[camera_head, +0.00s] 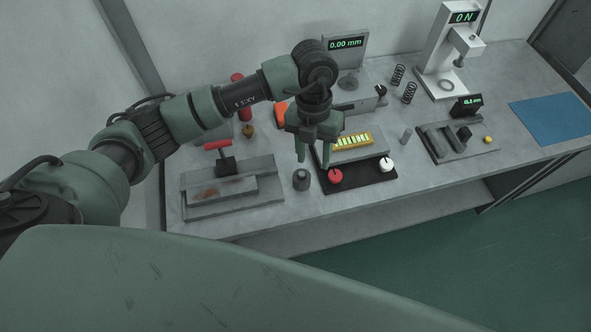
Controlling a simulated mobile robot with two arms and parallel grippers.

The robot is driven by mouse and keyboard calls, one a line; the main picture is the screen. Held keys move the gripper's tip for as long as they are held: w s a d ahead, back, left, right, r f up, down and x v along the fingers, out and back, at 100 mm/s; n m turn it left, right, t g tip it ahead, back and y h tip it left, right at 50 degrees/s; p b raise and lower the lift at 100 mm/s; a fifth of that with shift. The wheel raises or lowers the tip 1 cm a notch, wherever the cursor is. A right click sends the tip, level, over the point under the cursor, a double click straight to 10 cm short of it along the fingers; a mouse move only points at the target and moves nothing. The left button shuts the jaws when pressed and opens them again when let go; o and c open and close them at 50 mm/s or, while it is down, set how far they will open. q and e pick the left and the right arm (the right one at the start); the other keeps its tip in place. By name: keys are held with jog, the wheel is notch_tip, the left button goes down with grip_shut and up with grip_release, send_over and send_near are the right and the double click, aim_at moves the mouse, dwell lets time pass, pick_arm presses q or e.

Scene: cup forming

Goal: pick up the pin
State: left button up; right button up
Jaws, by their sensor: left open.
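A small plain grey upright cylinder (406,136), which looks like the pin, stands on the bench right of the yellow block. A darker, squat grey piece with a narrower top (301,180) stands near the bench's front edge; I cannot tell for certain which of the two is the pin. My left gripper (314,159) points down with its fingers apart and empty. In the picture it is just above the squat piece and left of the small cylinder. My right gripper is not in view.
A black plate with red (335,176) and white (386,164) knobs lies by the front edge. A yellow slotted block (353,141) is behind it. A red-handled fixture (232,187) stands left, a gauge fixture (458,142) right. Springs (409,93) stand behind. A blue mat (553,118) lies clear at far right.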

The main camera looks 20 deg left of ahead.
aim_at(301, 175)
pick_arm(q)
jog(key=shift+y, duration=0.6)
jog(key=f+p, duration=0.1)
jog(key=f, duration=0.1)
jog(key=a+f+p, duration=0.1)
jog(key=f, duration=0.1)
jog(key=a+f+p, duration=0.1)
jog(key=f, duration=0.1)
jog(key=shift+s+a+f, duration=0.2)
jog(key=shift+a+f, duration=0.05)
jog(key=shift+f, duration=0.45)
jog(key=shift+s, duration=0.15)
grip_shut()
jog(key=shift+s+f, duration=0.1)
